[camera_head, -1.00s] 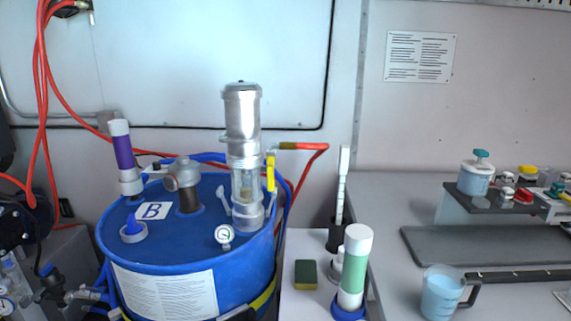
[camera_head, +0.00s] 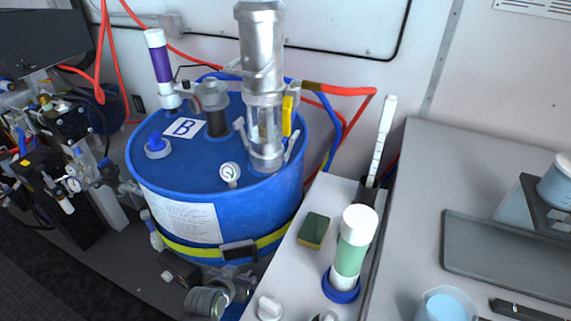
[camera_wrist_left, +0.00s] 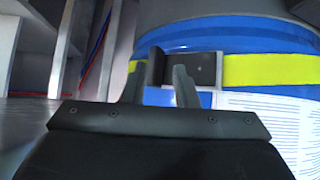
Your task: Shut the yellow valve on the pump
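The yellow valve (camera_head: 287,116) is a small yellow lever on the right side of the pump, and it stands upright. The pump (camera_head: 262,45) is a tall silver cylinder with a clear lower section, standing on top of the blue drum (camera_head: 160,185). A red hose (camera_head: 345,91) leads right from near the valve. My left gripper (camera_wrist_left: 160,82) shows in the left wrist view with its two fingers apart and nothing between them. It points at the drum's side near the black buckle (camera_wrist_left: 205,70) on the yellow strap. I cannot make out the right gripper.
A purple-banded tube (camera_head: 160,60) and a gauge (camera_head: 230,173) stand on the drum. Black equipment stands at the left.

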